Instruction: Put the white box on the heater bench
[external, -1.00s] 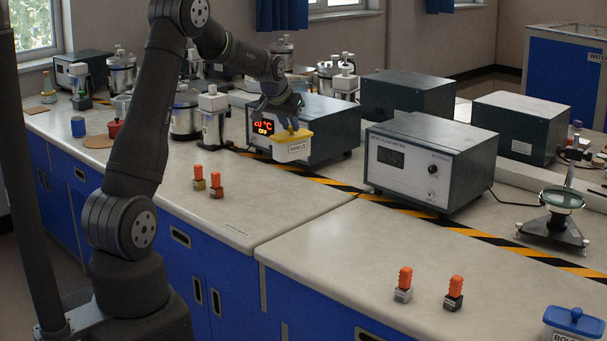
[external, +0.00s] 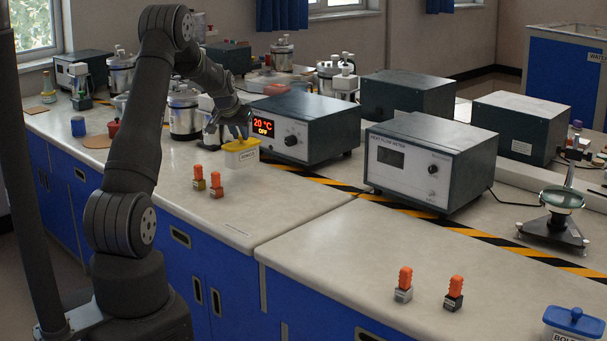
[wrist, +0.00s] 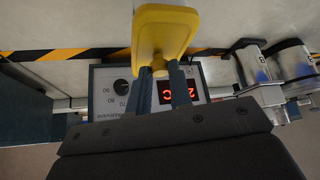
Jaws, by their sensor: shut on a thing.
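In the wrist view the yellow lid (wrist: 163,35) is between my fingertips (wrist: 163,68) and hides the white body. The box is upright, in front of the left part of the heater unit; I cannot tell whether its base touches the worktop. The heater unit, probably the heater bench (external: 318,112), is a dark box with a grey front, a knob and a red display reading 20 °C OFF.
The heat flow meter (external: 432,148) is to the right. Metal pots (external: 184,116) stand at the left. A yellow-black stripe (external: 335,184) crosses the worktop. The front middle worktop (external: 290,215) is clear.

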